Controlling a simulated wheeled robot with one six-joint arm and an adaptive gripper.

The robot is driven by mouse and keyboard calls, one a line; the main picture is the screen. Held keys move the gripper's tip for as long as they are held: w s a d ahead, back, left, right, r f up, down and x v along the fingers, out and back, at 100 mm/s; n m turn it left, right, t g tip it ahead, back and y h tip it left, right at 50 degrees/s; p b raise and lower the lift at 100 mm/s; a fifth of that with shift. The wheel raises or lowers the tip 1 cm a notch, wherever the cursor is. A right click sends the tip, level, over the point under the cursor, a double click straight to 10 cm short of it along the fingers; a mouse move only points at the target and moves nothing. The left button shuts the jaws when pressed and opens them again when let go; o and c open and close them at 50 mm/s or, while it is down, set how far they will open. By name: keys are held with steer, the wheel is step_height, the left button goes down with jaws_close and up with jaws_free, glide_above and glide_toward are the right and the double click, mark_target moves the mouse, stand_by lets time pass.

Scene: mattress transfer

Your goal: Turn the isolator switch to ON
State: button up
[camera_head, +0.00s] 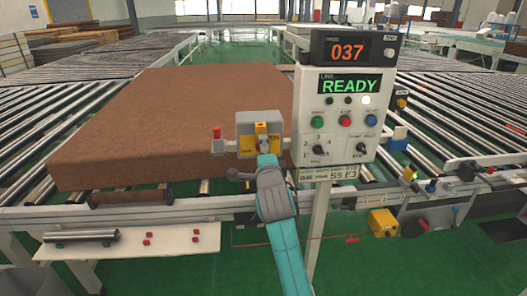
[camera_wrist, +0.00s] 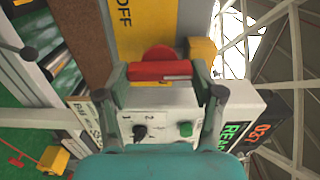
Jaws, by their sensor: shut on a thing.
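The isolator switch (camera_head: 245,128) is a grey box with a yellow plate on the conveyor's near side, left of the control panel. In the wrist view its yellow plate (camera_wrist: 142,35) carries the word OFF. The red handle (camera_wrist: 160,70) lies crosswise in the wrist picture, with a round red hub behind it. My gripper (camera_wrist: 161,76) is shut on the handle, one finger at each end. In the head view my gripper (camera_head: 264,150) reaches up to the box from below and covers most of the handle. An ON mark cannot be made out.
The control panel (camera_head: 308,110) stands close right of the switch, showing 037 and READY, with buttons and knobs. A brown mattress (camera_head: 170,115) lies on the rollers behind. A red-topped post (camera_head: 217,140) stands left of the switch. A white shelf (camera_head: 150,240) is at lower left.

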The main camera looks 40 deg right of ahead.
steer(key=shift+f+m, duration=0.1)
steer(key=shift+m, duration=0.2)
steer(key=o, duration=1.1)
steer(key=shift+o, duration=0.2)
steer(key=v, duration=1.2)
